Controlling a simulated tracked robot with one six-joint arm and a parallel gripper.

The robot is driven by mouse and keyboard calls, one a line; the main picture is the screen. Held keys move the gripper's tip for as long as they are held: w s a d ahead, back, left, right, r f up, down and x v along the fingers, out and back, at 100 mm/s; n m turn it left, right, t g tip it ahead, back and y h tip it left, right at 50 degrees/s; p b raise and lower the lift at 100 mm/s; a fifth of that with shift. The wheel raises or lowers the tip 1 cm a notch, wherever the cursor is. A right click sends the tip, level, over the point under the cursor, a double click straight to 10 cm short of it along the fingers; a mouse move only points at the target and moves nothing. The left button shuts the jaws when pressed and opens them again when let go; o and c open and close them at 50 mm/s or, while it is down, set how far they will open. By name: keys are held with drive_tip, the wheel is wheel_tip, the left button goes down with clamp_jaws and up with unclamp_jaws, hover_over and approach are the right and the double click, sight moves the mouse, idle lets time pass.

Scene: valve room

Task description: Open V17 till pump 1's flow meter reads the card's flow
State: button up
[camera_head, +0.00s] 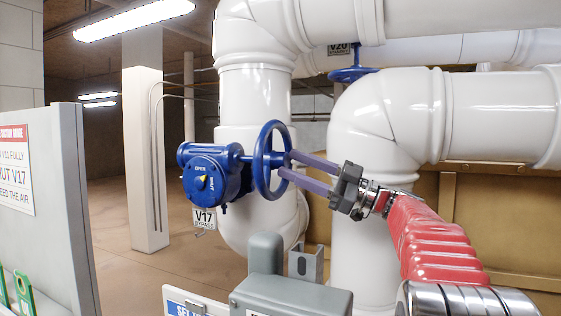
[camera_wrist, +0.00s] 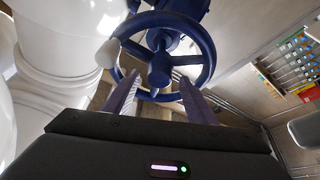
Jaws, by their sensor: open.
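The V17 valve has a blue handwheel (camera_head: 270,161) on a blue gearbox (camera_head: 205,176) with a yellow pointer on a dial. A white tag (camera_head: 203,217) reading "V17 BYPASS" hangs below it. My gripper (camera_head: 286,164) is at the handwheel's right side, its two purple fingers apart and their tips close to the wheel. In the wrist view the handwheel (camera_wrist: 203,42) is ahead, and the open fingers point at its lower part with the hub between them. I cannot tell whether the fingers touch the wheel. Neither a flow meter nor a flow reading can be made out.
Large white pipes (camera_head: 256,95) stand behind and right of the valve. Another blue handwheel (camera_head: 352,74) sits higher, by a V20 tag (camera_head: 339,48). A grey box (camera_head: 290,297) and a sign panel (camera_head: 50,200) are in front. Open floor (camera_head: 130,260) lies at left.

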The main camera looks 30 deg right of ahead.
drive_tip(key=shift+v, duration=2.65)
drive_tip(key=shift+c, duration=0.6)
